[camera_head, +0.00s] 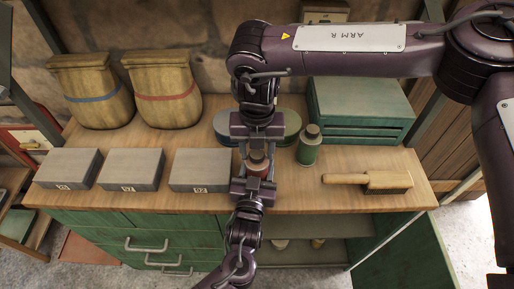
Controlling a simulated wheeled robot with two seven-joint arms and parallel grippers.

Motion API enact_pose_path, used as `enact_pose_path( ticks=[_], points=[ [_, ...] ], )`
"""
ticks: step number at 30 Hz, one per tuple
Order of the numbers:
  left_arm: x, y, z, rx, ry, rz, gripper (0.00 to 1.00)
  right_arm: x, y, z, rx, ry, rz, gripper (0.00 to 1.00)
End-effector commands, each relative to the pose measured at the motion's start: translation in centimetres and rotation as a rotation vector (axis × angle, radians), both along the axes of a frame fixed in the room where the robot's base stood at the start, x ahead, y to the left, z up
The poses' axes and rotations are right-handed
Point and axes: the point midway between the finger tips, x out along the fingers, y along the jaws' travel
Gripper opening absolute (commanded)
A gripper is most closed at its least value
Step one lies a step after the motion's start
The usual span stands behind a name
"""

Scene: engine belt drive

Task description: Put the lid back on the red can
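The small red can (257,164) stands near the bench's front edge, between my two grippers and partly hidden by them. My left gripper (254,178) comes up from the front, with its fingers on either side of the can's body, and seems shut on it. My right gripper (257,146) reaches down from behind, with its fingertips at the can's top. I cannot make out the lid separately. Whether it is between the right fingers or on the can is too small to tell.
Rounded tins (286,124) are behind the grippers. A wooden-handled brush (367,181) lies right; grey blocks (130,168) and sacks (167,92) are left on the wooden bench (300,197).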

Motion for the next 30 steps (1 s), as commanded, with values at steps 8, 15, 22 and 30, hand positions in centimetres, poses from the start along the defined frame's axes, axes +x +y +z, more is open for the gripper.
enact_pose_path(
  ticks=[8, 15, 22, 30],
  points=[
    [0.0, 0.0, 0.0, 0.000, -0.001, 0.000, 0.00, 0.0, 0.0, 0.0, 0.000, 0.000, 0.000, 0.57],
    [0.0, 0.0, 0.0, 0.000, -0.001, 0.000, 0.00, 0.1, 0.0, 1.5, 0.002, -0.004, -0.001, 0.57],
    [0.0, 0.0, 0.0, 0.000, -0.001, 0.000, 0.00, 0.1, 0.0, 6.3, 0.003, -0.004, 0.000, 0.57],
    [0.0, 0.0, 0.0, 0.000, -0.001, 0.000, 0.00, 0.1, 0.0, 10.9, -0.001, -0.004, 0.000, 0.57]
  ],
)
